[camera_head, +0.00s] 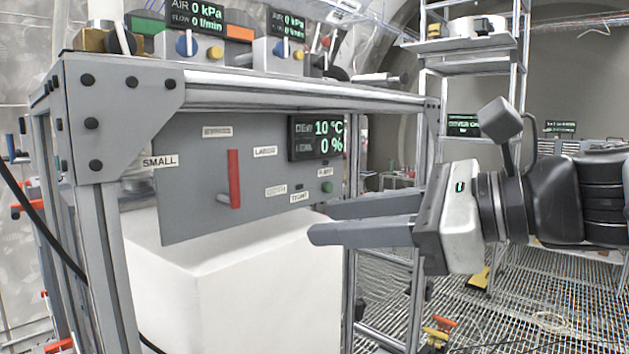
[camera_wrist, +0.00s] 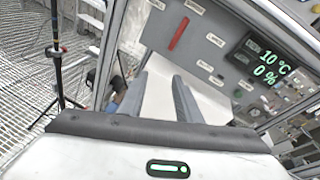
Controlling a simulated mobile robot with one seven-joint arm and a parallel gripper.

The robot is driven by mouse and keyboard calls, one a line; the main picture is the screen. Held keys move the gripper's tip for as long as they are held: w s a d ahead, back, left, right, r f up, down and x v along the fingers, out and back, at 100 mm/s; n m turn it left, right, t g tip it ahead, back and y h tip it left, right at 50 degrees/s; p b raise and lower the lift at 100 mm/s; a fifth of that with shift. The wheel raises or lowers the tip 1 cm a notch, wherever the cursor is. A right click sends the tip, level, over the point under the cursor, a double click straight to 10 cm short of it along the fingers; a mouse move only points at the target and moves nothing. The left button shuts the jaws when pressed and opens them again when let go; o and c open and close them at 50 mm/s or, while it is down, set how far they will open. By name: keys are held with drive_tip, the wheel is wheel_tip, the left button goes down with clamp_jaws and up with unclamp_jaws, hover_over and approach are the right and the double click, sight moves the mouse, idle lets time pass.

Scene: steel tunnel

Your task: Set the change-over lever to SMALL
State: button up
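The change-over lever (camera_head: 235,178) has a red bar handle on a grey panel (camera_head: 190,205) and stands upright, its top towards the upper label, which seems to read BYPASS (camera_head: 217,131). The SMALL label (camera_head: 160,162) is to its left and the LARGE label (camera_head: 265,151) to its right. In the wrist view the red lever (camera_wrist: 183,33) shows tilted, beyond the fingertips. My gripper (camera_head: 322,222) is open and empty, to the right of the lever and a little lower, apart from it. Its two fingers also show in the wrist view (camera_wrist: 162,85) with a gap between them.
A display (camera_head: 316,136) reads 10 °C and 0 %, above a green button (camera_head: 327,187). A white box (camera_head: 240,290) is below the panel. The metal frame's top beam (camera_head: 300,92) runs above and an upright post (camera_head: 432,140) stands at the right.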

sight(236, 153)
wheel_tip(236, 153, up, 7)
drive_tip(key=d+m+t+y, duration=0.1)
drive_tip(key=d+m+y, duration=0.1)
drive_tip(key=m+y, duration=0.1)
drive_tip(key=x, duration=1.2)
drive_tip(key=w+f+x, duration=0.1)
drive_tip(key=x, duration=0.5)
drive_tip(key=shift+d, duration=0.3)
clamp_jaws()
